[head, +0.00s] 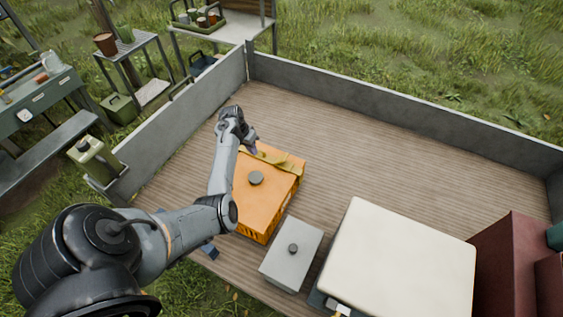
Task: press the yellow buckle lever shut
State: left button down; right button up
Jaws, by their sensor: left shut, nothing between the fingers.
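An orange case (262,200) with a round grey knob on its lid sits on the wooden trailer bed. A yellow piece (278,160), which looks like the buckle lever with its strap, lies along the far edge of the lid. My left gripper (254,149) is shut and empty, pointing down at the left end of the yellow piece. I cannot tell whether it touches it. My left arm covers the case's left side. The lever's exact angle is too small to read. My right gripper is not in view.
A grey box (291,253) with a knob stands close in front of the case. A large cream-topped box (402,262) and dark red boxes (500,268) fill the right front. Low grey walls (400,112) edge the bed. The bed behind the case is clear.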

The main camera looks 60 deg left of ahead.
pick_arm(q)
jog(key=w+a+r+t+b, duration=0.1)
jog(key=w+r, duration=0.3)
jog(key=w, duration=0.2)
jog(key=shift+a+r+t, duration=0.15)
jog(key=shift+r+t, duration=0.1)
jog(key=shift+t, duration=0.15)
jog(key=shift+f+b, duration=0.1)
jog(key=shift+b, duration=0.25)
jog(key=b, duration=1.3)
send_near(284, 156)
notch_tip(284, 156, down, 3)
jog(key=a, duration=0.2)
jog(key=shift+w+d+f+b, duration=0.45)
jog(key=shift+w+d+f, duration=0.3)
jog(key=shift+w, duration=0.1)
jog(key=shift+w+d+f+b, duration=0.3)
jog(key=shift+d+f+b, duration=0.15)
jog(key=shift+d, duration=0.15)
